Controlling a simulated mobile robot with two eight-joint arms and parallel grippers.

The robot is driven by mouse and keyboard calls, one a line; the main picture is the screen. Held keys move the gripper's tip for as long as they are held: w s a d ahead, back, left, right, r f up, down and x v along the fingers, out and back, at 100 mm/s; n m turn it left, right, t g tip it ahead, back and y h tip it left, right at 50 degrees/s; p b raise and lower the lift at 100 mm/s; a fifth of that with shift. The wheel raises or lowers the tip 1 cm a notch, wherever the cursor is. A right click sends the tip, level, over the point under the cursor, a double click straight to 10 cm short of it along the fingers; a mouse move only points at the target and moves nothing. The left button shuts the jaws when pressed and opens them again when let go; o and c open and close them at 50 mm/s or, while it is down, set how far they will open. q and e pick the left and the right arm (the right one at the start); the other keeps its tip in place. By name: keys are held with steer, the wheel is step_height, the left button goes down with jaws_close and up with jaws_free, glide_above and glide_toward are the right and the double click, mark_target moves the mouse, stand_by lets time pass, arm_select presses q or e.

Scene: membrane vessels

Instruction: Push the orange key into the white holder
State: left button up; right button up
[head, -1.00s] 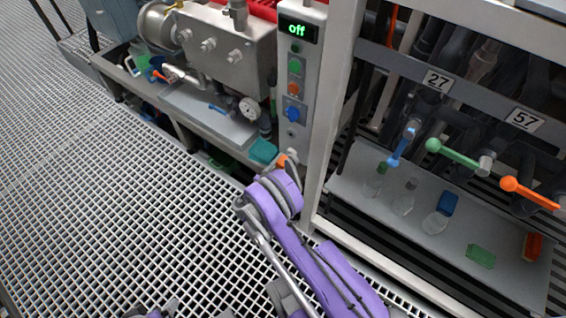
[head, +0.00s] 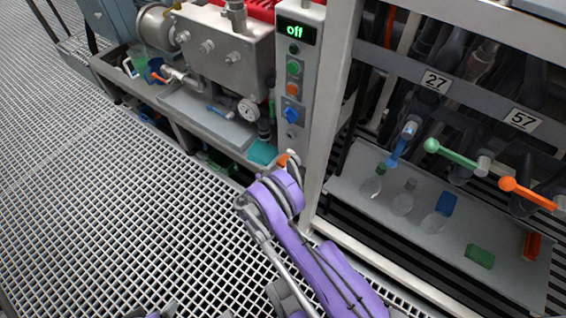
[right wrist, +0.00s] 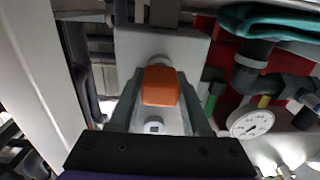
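The orange key (right wrist: 160,86) sits between the two fingers of my right gripper (right wrist: 160,92), which close in on its sides. It also shows as a small orange patch in the head view (head: 283,160), just beyond the purple right wrist. The white holder (right wrist: 160,61) is a rounded white piece on the grey panel, directly behind the key and partly hidden by it. In the head view the holder (head: 292,154) shows at the panel's lower end. I cannot tell how deep the key is in it. My left gripper is not in view.
The grey control panel (head: 300,75) shows a green "off" display, buttons and a blue knob (head: 291,114). A pressure gauge (head: 248,109) and a teal item (head: 262,152) are left of it. A frame post (head: 327,110) stands close on the right. Open grating floor lies left.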

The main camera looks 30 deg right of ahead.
steer(key=o, duration=0.5)
steer(key=shift+c, duration=0.2)
steer(key=p+v, duration=0.2)
steer(key=v, duration=0.8)
steer(key=shift+s+a, duration=0.2)
steer(key=shift+a, duration=0.15)
